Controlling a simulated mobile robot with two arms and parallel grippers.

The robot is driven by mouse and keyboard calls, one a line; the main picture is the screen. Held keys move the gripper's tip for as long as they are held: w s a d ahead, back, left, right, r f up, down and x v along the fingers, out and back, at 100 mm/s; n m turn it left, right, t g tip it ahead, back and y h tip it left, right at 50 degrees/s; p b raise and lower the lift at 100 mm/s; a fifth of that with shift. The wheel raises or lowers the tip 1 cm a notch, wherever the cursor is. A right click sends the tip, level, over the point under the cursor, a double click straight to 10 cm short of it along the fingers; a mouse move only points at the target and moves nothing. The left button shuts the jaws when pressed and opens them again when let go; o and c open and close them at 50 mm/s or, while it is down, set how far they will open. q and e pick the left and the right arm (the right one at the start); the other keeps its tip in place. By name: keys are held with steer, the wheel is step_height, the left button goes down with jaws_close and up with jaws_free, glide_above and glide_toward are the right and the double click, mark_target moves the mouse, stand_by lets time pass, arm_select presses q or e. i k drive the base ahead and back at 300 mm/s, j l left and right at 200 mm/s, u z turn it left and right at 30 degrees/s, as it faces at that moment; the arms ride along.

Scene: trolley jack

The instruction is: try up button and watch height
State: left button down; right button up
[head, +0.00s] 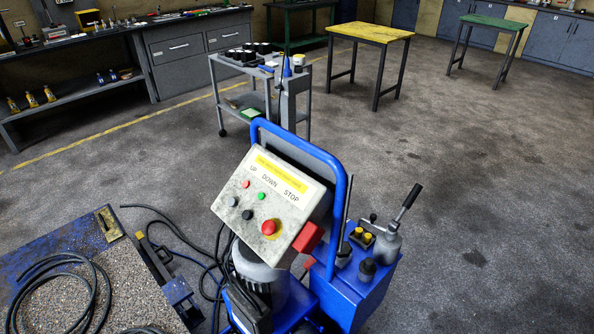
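A tilted control box (272,201) stands at the centre of the head view, with the words UP, DOWN and STOP along its top. In line below UP are a small red light (246,184) and a dark button (233,201). Below DOWN are a small green light (262,196) and a second dark button (247,214). Below STOP is a large red mushroom button (269,227) on a yellow ring. A low platform (66,240) with a worn blue and speckled surface lies at lower left, partly cut off. Neither of my grippers is in view.
A blue tubular handle (341,200) rises behind the box. A blue pump unit (355,285) with a lever stands to the right. Black cables and hoses (95,290) lie at lower left. A grey trolley (240,85) stands behind. The floor at right is clear.

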mark_target(233, 202)
steer(key=i+l+u, duration=0.1)
steer(key=u, duration=0.35)
steer(key=l+u, duration=0.3)
steer(key=u, duration=0.15)
steer(key=l+u, duration=0.2)
steer(key=u, duration=0.25)
steer(key=l+u, duration=0.25)
steer(key=u, duration=0.2)
steer(key=k+l+u, duration=0.15)
steer(key=l, duration=0.35)
steer(key=k+l+u, duration=0.2)
steer(key=l, duration=0.3)
steer(key=k+l+u, duration=0.15)
steer(key=l, duration=0.35)
steer(key=k+l+u, duration=0.15)
steer(key=l, duration=0.3)
steer(key=k+l+u, duration=0.2)
steer(key=l, duration=0.25)
steer(key=k+l+u, duration=0.15)
steer(key=k+l, duration=0.7)
steer(key=l, duration=0.25)
steer(key=k+l, duration=0.3)
steer(key=l, duration=0.1)
